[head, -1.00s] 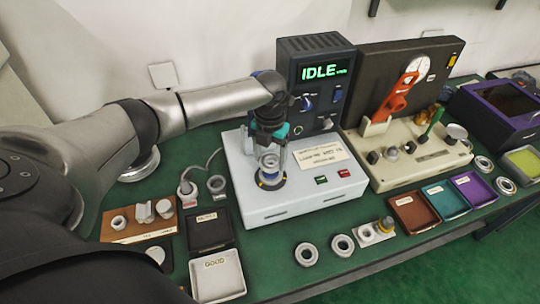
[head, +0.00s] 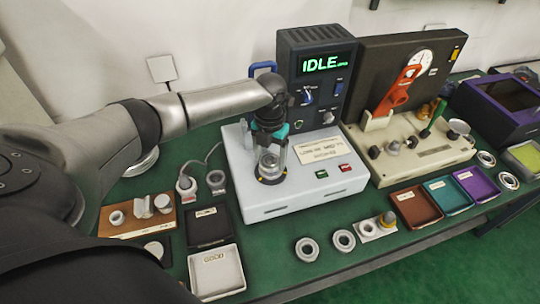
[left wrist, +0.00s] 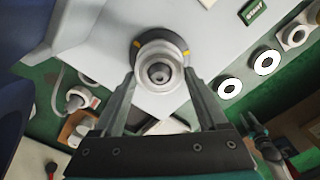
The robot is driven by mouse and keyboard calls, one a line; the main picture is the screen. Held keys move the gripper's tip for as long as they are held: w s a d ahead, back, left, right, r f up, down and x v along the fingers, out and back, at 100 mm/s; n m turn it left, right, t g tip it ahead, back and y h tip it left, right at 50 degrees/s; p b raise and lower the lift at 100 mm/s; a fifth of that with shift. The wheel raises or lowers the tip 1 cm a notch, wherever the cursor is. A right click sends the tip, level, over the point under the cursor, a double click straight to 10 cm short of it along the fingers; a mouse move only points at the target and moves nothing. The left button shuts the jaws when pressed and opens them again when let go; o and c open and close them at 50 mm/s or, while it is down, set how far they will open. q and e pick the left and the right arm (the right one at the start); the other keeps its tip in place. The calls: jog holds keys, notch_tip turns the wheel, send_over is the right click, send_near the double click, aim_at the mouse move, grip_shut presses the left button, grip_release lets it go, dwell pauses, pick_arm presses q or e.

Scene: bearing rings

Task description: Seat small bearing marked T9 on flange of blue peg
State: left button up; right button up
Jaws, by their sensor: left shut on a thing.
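A small light metal bearing ring (head: 268,162) is between the fingers of my left gripper (head: 270,157), above the round dark base on the white press unit. In the left wrist view the ring (left wrist: 160,62) sits between both fingertips (left wrist: 161,78), roughly centred over the dark base with yellow marks. My left gripper is shut on it. The peg's blue part is hidden now, so I cannot tell if the ring touches the flange. No T9 mark is legible. A dark jointed part, probably my right gripper (left wrist: 264,142), shows at the lower right of the left wrist view.
The white press unit (head: 300,195) stands before a dark control box (head: 318,85) reading IDLE. Two loose rings (head: 307,249) (head: 343,241) lie at the front. A black tray (head: 207,226), a GOOD tray (head: 215,272) and a wooden board (head: 130,230) are at left.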

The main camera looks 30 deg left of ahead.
pick_arm(q)
jog(key=o, duration=1.6)
jog(key=shift+c, duration=0.2)
jog(key=shift+f, duration=0.1)
